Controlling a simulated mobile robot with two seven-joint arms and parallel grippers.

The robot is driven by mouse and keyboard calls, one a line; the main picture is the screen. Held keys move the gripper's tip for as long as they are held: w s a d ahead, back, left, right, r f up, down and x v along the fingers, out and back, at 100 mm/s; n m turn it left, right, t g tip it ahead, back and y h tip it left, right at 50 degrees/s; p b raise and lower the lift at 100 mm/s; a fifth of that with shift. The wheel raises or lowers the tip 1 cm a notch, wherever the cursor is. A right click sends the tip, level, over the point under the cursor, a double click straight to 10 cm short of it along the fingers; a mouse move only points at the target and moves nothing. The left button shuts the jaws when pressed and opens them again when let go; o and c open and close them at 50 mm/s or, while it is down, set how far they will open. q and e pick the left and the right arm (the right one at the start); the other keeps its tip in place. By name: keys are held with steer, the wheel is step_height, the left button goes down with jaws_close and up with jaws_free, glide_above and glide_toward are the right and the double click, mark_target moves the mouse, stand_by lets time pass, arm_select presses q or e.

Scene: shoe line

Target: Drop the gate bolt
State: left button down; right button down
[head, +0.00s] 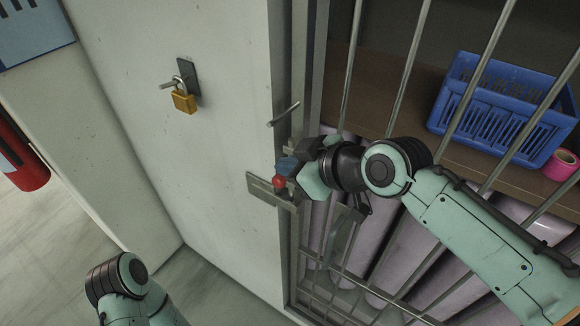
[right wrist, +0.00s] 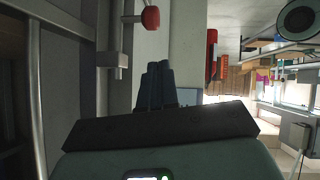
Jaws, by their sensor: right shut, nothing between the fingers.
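The gate bolt's red knob (head: 279,182) sits at the metal latch plate (head: 258,187) on the edge between the pale wall and the barred gate. My right gripper (head: 287,166) is at the knob, its dark blue fingers shut and empty. I cannot tell whether they touch the knob. In the right wrist view the red knob (right wrist: 150,17) is on a short rod, above and apart in the picture from the closed fingertips (right wrist: 157,68). The gripper body hides part of the bolt in the head view. Part of my left arm shows at lower left, without its gripper.
A thin metal rod (head: 283,114) sticks out above the latch. A brass padlock (head: 184,102) hangs on the wall hasp. Behind the gate bars (head: 352,62) are a blue basket (head: 497,124) and a pink tape roll (head: 561,166) on a shelf. A red cylinder (head: 22,158) is at far left.

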steer(key=v, duration=0.9)
steer(key=shift+b, duration=0.35)
steer(key=shift+s+d+f, duration=0.1)
steer(key=shift+f, duration=0.05)
